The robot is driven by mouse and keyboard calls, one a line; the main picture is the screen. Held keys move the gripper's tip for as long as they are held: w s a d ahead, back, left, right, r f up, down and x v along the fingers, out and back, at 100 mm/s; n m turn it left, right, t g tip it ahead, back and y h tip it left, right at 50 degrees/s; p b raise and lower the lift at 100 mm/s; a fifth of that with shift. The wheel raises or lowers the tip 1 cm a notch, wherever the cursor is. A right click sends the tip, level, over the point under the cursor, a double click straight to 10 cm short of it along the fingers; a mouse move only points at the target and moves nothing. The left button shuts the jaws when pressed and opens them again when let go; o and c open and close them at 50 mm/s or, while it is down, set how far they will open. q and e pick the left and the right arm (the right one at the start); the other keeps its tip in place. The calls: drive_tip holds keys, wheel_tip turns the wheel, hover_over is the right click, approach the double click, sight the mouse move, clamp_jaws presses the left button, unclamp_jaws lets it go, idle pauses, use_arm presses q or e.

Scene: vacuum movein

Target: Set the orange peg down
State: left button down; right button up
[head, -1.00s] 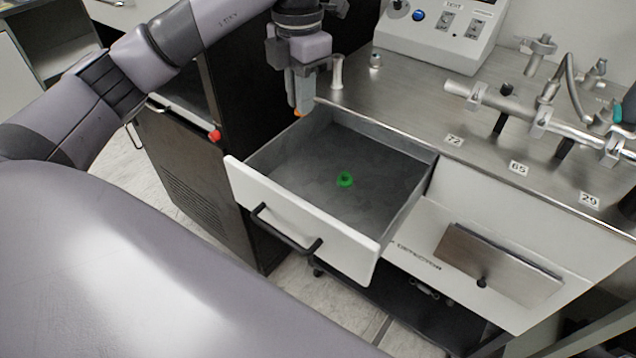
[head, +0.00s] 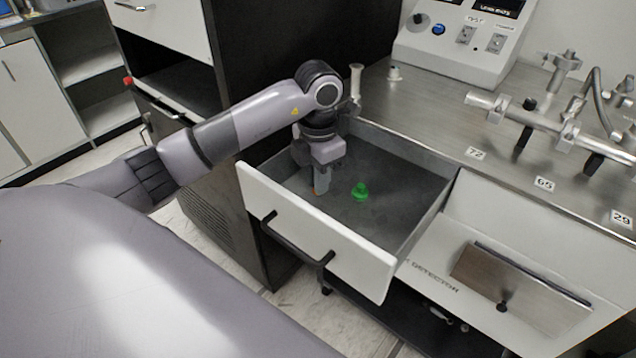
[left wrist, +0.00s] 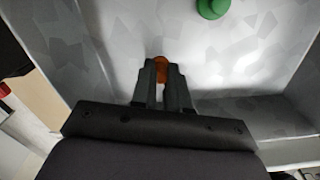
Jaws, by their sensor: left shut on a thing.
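My left gripper (head: 320,190) reaches down into the open drawer (head: 318,232), near its left side. In the left wrist view the gripper (left wrist: 163,88) is shut on the orange peg (left wrist: 161,66), whose rounded end shows between the fingertips. I cannot tell whether the peg touches the floor. A green peg (head: 360,191) stands on the drawer floor to the right of the gripper; it also shows in the left wrist view (left wrist: 213,8). My right gripper is not in view.
The drawer's walls surround the gripper closely on the left; its floor is free to the right and front. The steel bench top (head: 430,118) behind holds a control box (head: 465,40) and pipe fittings (head: 530,122). A dark cabinet stands to the left.

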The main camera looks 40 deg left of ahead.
use_arm(q)
drive_tip(key=shift+f, duration=0.8)
drive_tip(key=shift+f, duration=0.1)
drive_tip(key=c, duration=1.1)
unclamp_jaws()
wheel_tip(320, 180, up, 12)
drive_tip(key=shift+r+p, duration=0.15)
drive_tip(key=shift+p, duration=0.5)
